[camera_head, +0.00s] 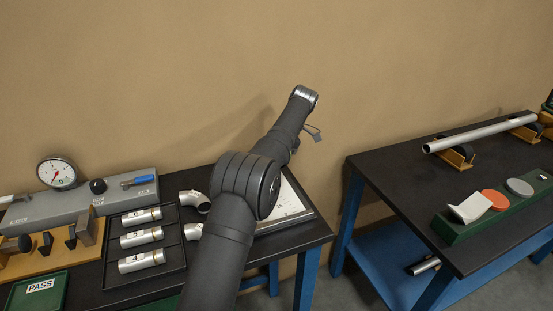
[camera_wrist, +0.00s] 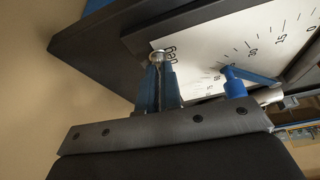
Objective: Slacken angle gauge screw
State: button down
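The angle gauge (camera_head: 291,207) is a white plate in a dark frame on the left bench, partly hidden behind my arm. In the wrist view its printed face (camera_wrist: 210,48) shows scale marks and numbers, with a blue pointer (camera_wrist: 255,77) and a blue upright part (camera_wrist: 235,84). A small silver screw-like knob (camera_wrist: 159,56) shows at the plate's edge, near the lettering. My gripper (camera_wrist: 161,72) has its fingers close together at this knob and looks shut on it.
Beside the gauge, a tray (camera_head: 183,268) holds numbered tubes, with bent pipes (camera_head: 194,201) next to it. A grey block with a dial (camera_head: 57,173) stands further left. A gap separates the right bench (camera_head: 385,173), which carries a long tube (camera_head: 480,133).

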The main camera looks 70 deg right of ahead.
jog(key=shift+f, duration=0.55)
jog(key=c, duration=1.6)
grip_release()
jog(key=shift+r, duration=0.1)
jog(key=shift+r, duration=0.15)
jog(key=shift+r, duration=0.35)
jog(key=r, duration=0.3)
jog(key=shift+s+a+r, duration=0.1)
jog(key=shift+s+r, duration=0.3)
jog(key=s+a+r, duration=0.3)
jog(key=s+r, duration=0.3)
jog(key=s, duration=0.4)
jog(key=shift+s+a+r, duration=0.15)
jog(key=shift+a+r, duration=0.05)
jog(key=shift+a, duration=0.1)
